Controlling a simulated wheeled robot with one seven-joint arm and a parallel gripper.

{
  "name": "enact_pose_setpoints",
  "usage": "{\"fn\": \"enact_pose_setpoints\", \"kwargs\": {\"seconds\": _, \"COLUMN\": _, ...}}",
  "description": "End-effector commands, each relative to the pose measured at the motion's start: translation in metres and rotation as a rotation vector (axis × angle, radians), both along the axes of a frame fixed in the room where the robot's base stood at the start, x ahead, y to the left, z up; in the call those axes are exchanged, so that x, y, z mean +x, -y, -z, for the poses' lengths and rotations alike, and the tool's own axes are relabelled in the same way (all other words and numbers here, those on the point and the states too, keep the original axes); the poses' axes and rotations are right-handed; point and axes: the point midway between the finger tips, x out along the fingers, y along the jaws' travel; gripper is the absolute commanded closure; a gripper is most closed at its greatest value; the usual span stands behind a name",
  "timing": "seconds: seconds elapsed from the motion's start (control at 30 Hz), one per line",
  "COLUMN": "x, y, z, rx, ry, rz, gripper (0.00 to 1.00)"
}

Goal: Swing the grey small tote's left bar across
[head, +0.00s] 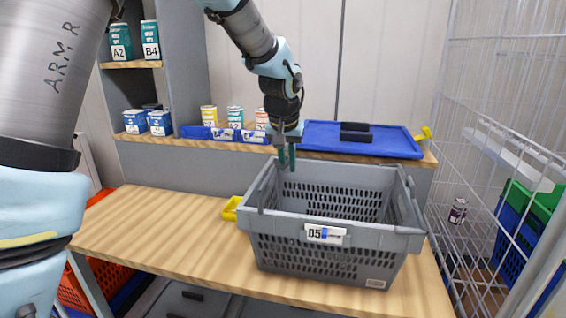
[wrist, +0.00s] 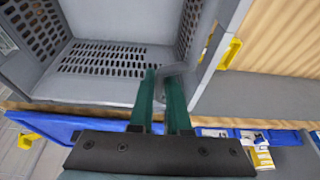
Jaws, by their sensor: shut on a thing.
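In the wrist view the fingers (wrist: 165,98) are close together, shut on the tote's left bar (wrist: 178,70), a thin grey piece by the tote's corner. The fingers hide part of the bar. The right bar (head: 409,187) shows at the tote's right end.
A blue tray (head: 350,140) with a dark block lies behind the tote. Cans (head: 235,117) and blue bins (head: 225,133) stand on the back ledge. A yellow piece (head: 231,208) sits left of the tote. A wire rack (head: 500,130) stands at the right. The table's left side (head: 150,225) is clear.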

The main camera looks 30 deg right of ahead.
Motion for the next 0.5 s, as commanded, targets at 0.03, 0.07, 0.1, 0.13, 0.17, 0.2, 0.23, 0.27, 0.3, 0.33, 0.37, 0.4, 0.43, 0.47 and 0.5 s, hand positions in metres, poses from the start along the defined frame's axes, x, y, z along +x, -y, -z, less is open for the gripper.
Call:
{"fn": "enact_pose_setpoints", "kwargs": {"seconds": 0.03, "x": 0.001, "y": -0.001, "z": 0.001, "rx": 0.003, "ry": 0.0, "rz": -0.002, "gripper": 0.96}}
{"fn": "enact_pose_setpoints", "kwargs": {"seconds": 0.07, "x": 0.001, "y": -0.001, "z": 0.001, "rx": 0.003, "ry": 0.0, "rz": -0.002, "gripper": 0.96}}
{"fn": "enact_pose_setpoints", "kwargs": {"seconds": 0.1, "x": 0.001, "y": -0.001, "z": 0.001, "rx": 0.003, "ry": 0.0, "rz": -0.002, "gripper": 0.96}}
{"fn": "enact_pose_setpoints", "kwargs": {"seconds": 0.13, "x": 0.001, "y": -0.001, "z": 0.001, "rx": 0.003, "ry": 0.0, "rz": -0.002, "gripper": 0.96}}
{"fn": "enact_pose_setpoints", "kwargs": {"seconds": 0.17, "x": 0.001, "y": -0.001, "z": 0.001, "rx": 0.003, "ry": 0.0, "rz": -0.002, "gripper": 0.96}}
{"fn": "enact_pose_setpoints", "kwargs": {"seconds": 0.2, "x": 0.001, "y": -0.001, "z": 0.001, "rx": 0.003, "ry": 0.0, "rz": -0.002, "gripper": 0.96}}
{"fn": "enact_pose_setpoints", "kwargs": {"seconds": 0.23, "x": 0.0, "y": -0.001, "z": 0.001, "rx": 0.003, "ry": 0.0, "rz": -0.002, "gripper": 0.96}}
{"fn": "enact_pose_setpoints", "kwargs": {"seconds": 0.27, "x": 0.0, "y": 0.0, "z": 0.002, "rx": 0.003, "ry": 0.0, "rz": -0.002, "gripper": 0.96}}
{"fn": "enact_pose_setpoints", "kwargs": {"seconds": 0.3, "x": -0.001, "y": 0.001, "z": 0.004, "rx": 0.003, "ry": 0.0, "rz": -0.002, "gripper": 0.96}}
{"fn": "enact_pose_setpoints", "kwargs": {"seconds": 0.33, "x": -0.002, "y": 0.002, "z": 0.005, "rx": 0.003, "ry": 0.0, "rz": -0.002, "gripper": 0.96}}
{"fn": "enact_pose_setpoints", "kwargs": {"seconds": 0.37, "x": -0.003, "y": 0.003, "z": 0.007, "rx": 0.002, "ry": -0.001, "rz": 0.0, "gripper": 0.96}}
{"fn": "enact_pose_setpoints", "kwargs": {"seconds": 0.4, "x": -0.005, "y": 0.005, "z": 0.009, "rx": 0.002, "ry": -0.001, "rz": 0.0, "gripper": 0.96}}
{"fn": "enact_pose_setpoints", "kwargs": {"seconds": 0.43, "x": -0.006, "y": 0.006, "z": 0.011, "rx": 0.002, "ry": -0.001, "rz": 0.001, "gripper": 0.96}}
{"fn": "enact_pose_setpoints", "kwargs": {"seconds": 0.47, "x": -0.007, "y": 0.007, "z": 0.012, "rx": 0.002, "ry": -0.001, "rz": 0.001, "gripper": 0.96}}
{"fn": "enact_pose_setpoints", "kwargs": {"seconds": 0.5, "x": -0.008, "y": 0.008, "z": 0.014, "rx": 0.003, "ry": 0.0, "rz": 0.0, "gripper": 0.96}}
